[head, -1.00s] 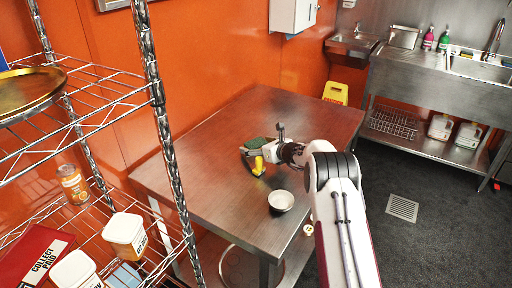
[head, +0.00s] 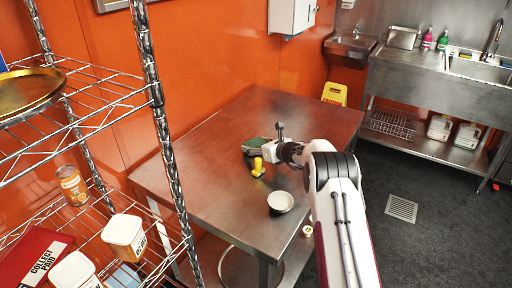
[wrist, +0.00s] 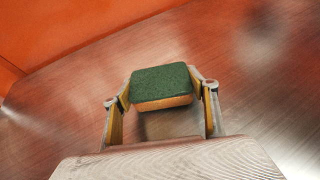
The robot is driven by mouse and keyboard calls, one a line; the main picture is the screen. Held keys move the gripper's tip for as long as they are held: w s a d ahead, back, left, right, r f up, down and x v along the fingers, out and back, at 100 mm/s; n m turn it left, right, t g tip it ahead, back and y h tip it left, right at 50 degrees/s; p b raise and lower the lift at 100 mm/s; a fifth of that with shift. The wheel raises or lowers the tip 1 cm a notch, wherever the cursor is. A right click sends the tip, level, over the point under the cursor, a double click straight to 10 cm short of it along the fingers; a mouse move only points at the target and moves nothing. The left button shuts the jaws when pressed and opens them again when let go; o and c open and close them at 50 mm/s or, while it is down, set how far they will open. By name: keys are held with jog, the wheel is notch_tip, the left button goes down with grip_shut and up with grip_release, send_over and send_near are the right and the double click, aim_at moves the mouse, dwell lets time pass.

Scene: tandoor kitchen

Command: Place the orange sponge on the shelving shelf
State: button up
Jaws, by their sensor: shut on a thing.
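The orange sponge (wrist: 162,88) has a dark green scouring top and an orange body. In the wrist view it sits between the two fingertips of my gripper (wrist: 163,97), which is shut on it. In the head view the sponge's green top (head: 255,142) shows at the end of my gripper (head: 262,148), over the far half of the steel table. Whether it is clear of the tabletop is hard to tell. The wire shelving (head: 105,92) stands at the left of the head view, well apart from my gripper.
The steel table (head: 200,185) holds a yellow object (head: 258,168) and a white bowl (head: 281,201) near my gripper. The shelving's lower shelf holds a jar (head: 72,186), white tubs (head: 124,235) and a red box (head: 35,258). A brass tray (head: 28,90) lies higher up. A chrome post (head: 160,120) stands at the front.

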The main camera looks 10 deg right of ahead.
aim_at(257, 143)
notch_tip(257, 143, up, 9)
jog(key=shift+r, duration=0.2)
dwell(0.4)
jog(key=shift+d+r, duration=0.1)
dwell(0.4)
jog(key=shift+s+d+r, duration=0.2)
jog(key=shift+d+r, duration=0.1)
jog(key=shift+d, duration=0.05)
jog(key=s+d+r+m+t+h, duration=0.1)
jog(key=s+d+r+m+h, duration=0.35)
jog(key=s+d+r, duration=1.15)
jog(key=s+d+r+m+g+h, duration=0.1)
jog(key=s+r, duration=0.4)
jog(key=s, duration=0.6)
jog(key=s+d+r+m+g+h, duration=0.1)
jog(key=s+d+r+m+h, duration=0.3)
jog(key=s, duration=0.8)
jog(key=s+d+r+m+g+h, duration=0.1)
jog(key=s+d+r+m+h, duration=0.2)
jog(key=s, duration=0.9)
jog(key=shift+d+r+h, duration=0.5)
jog(key=shift+r+h, duration=0.05)
jog(key=shift+r, duration=1.15)
